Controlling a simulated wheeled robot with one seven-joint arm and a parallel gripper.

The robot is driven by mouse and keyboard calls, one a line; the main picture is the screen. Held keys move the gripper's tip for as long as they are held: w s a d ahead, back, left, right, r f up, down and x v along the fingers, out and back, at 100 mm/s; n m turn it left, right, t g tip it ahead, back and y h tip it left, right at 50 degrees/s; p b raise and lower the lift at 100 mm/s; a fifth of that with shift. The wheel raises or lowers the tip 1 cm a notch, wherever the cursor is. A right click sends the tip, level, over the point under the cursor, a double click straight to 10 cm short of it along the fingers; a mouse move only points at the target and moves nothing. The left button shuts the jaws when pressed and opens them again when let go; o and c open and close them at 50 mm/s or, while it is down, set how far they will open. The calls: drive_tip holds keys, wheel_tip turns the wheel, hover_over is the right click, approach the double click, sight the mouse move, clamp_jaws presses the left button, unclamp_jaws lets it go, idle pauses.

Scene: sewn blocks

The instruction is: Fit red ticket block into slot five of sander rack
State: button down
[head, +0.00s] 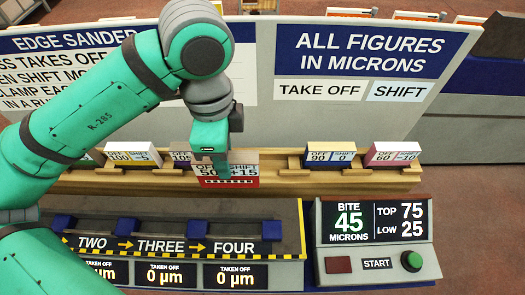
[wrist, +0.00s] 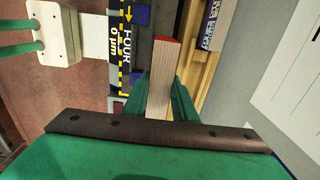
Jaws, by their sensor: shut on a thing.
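The red ticket block (head: 243,181) has a white face reading 50 and +15 and a red lower band. My gripper (head: 221,160) is shut on it, holding it upright in front of the wooden shelf. In the wrist view the block (wrist: 162,75) shows its pale wooden side and red end between my green fingers (wrist: 160,100). The sander rack (head: 180,205) is below it, with labels TWO, THREE and FOUR along its front and blue pieces above them. I see no label for slot five; my arm covers the rack's left end.
A console (head: 375,235) with BITE 45, TOP 75, LOW 25 and a green START button (head: 411,261) stands right of the rack. A sign board (head: 370,60) rises behind.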

drive_tip(key=w+d+f, duration=0.7)
drive_tip(key=w+f, duration=0.4)
drive_tip(key=f, duration=0.2)
drive_tip(key=shift+w+d, duration=0.2)
drive_tip(key=shift+w, duration=0.2)
drive_tip(key=c, duration=1.4)
unclamp_jaws()
drive_tip(key=shift+f, duration=0.1)
drive_tip(key=shift+c, duration=0.2)
wheel_tip(320, 180, up, 12)
drive_tip(key=shift+r, duration=0.2)
drive_tip(key=shift+s, duration=0.1)
